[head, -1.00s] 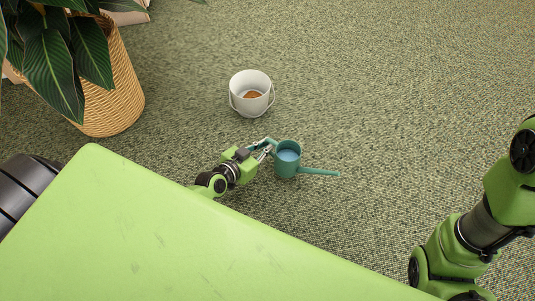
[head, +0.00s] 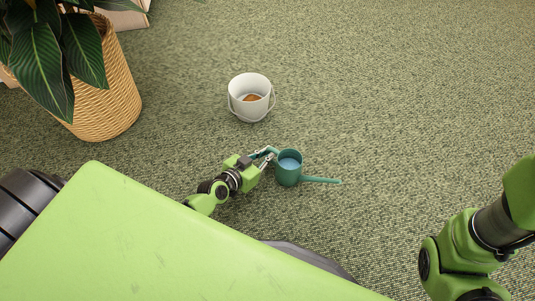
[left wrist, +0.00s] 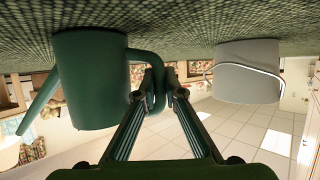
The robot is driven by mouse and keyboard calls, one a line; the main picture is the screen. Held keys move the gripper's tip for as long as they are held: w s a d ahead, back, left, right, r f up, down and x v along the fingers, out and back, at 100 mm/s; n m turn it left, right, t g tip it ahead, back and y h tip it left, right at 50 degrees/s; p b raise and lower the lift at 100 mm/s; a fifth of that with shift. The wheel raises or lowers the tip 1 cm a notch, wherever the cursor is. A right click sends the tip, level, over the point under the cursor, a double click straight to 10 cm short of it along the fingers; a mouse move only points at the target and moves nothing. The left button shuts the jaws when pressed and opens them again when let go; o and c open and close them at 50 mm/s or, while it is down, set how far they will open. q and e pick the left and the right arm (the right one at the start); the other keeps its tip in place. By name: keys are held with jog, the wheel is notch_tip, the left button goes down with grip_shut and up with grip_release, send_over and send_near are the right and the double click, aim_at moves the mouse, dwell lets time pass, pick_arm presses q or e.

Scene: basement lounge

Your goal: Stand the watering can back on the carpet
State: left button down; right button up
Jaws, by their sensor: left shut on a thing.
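The teal watering can (head: 289,173) is upright, with a blue surface inside its open top and its spout pointing right in the head view. My left gripper (head: 270,154) is at its left side, shut on the can's handle. In the left wrist view, which is upside down, the can's body (left wrist: 90,80) is at the left and the gripper's fingers (left wrist: 160,88) close on the curved handle. The can's base is at or very near the carpet (head: 400,110); I cannot tell if it touches. My right gripper is out of view.
A white bucket (head: 249,110) with something brown inside stands on the carpet beyond the can; it also shows in the left wrist view (left wrist: 247,75). A wicker planter (head: 115,90) with a leafy plant is at the upper left. Carpet to the right is clear.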

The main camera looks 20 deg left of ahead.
pick_arm(q)
jog(key=c, duration=2.5)
grip_release()
jog(key=shift+f, duration=0.2)
jog(key=shift+c, duration=0.2)
jog(key=o, duration=0.4)
jog(key=shift+r, duration=0.15)
